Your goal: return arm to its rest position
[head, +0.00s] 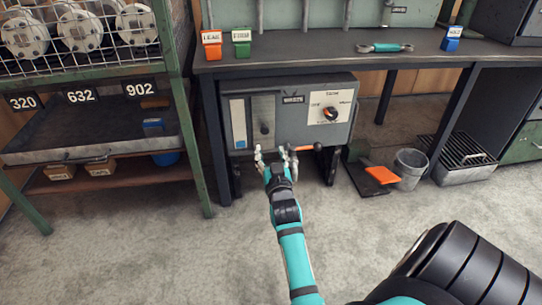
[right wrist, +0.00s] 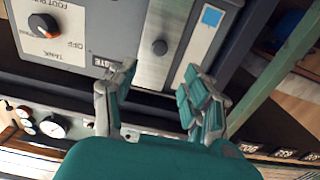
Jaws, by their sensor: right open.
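My right gripper (head: 276,160) is open and empty, at the end of my teal arm reaching forward. In the head view it is low in front of the grey control box (head: 285,122) under the bench. In the right wrist view my right gripper (right wrist: 160,100) shows its two fingers spread, with the box (right wrist: 105,30) beyond them and nothing between them. I cannot tell whether a fingertip touches the box. My left gripper is not in view.
A green shelf rack (head: 185,110) stands at left, and the dark workbench (head: 300,48) spans above the box. A grey bucket (head: 409,167), an orange pedal-like piece (head: 382,175) and a grated tray (head: 462,160) sit to the right. The near floor (head: 130,250) is clear.

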